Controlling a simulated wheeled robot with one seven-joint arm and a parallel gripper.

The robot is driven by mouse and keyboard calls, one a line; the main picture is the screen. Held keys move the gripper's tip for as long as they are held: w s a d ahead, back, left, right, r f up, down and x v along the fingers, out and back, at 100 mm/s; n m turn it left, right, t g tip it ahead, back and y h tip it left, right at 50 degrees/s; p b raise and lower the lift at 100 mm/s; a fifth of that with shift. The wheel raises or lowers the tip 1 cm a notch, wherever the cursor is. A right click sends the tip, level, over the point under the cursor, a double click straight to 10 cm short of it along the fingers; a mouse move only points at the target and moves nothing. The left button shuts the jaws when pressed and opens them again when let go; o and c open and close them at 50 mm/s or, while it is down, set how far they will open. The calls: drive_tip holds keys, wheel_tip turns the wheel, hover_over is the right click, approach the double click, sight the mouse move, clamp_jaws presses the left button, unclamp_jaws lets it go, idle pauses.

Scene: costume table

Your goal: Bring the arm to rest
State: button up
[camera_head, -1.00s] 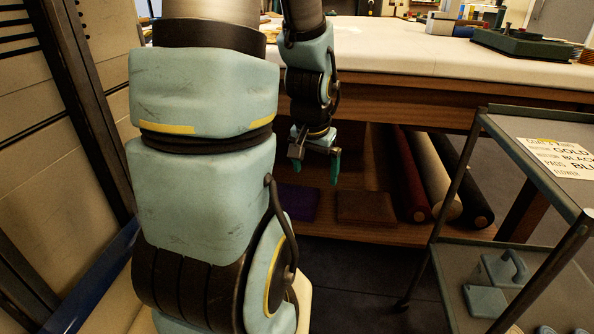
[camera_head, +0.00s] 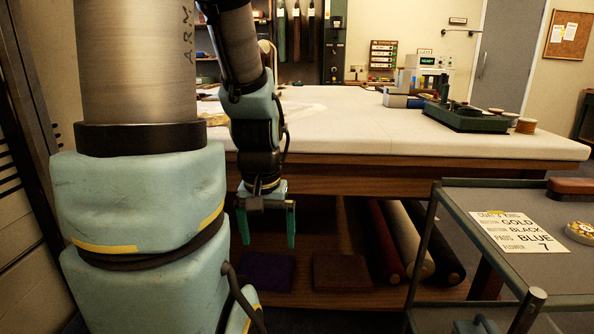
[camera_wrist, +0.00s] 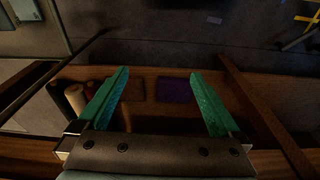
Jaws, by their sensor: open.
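My gripper (camera_head: 267,222) hangs pointing down in front of the near side of the table (camera_head: 420,138), below the level of its top. Its two green fingers are apart with nothing between them. In the wrist view my gripper (camera_wrist: 160,100) also shows open and empty, with the table's lower shelf and the dark floor beyond it. My arm comes down from the top left of the head view, bent at the elbow.
A cart (camera_head: 470,183) with a printed card (camera_head: 517,232) stands at the right. Fabric rolls (camera_head: 408,242) and folded cloths (camera_head: 341,272) lie on the table's lower shelf. A green device (camera_head: 468,116) sits on the tabletop. A slatted rack stands at the left.

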wheel_tip(320, 180, up, 15)
drive_tip(key=p, duration=1.3)
drive_tip(key=shift+r, duration=0.2)
drive_tip(key=shift+f, duration=0.1)
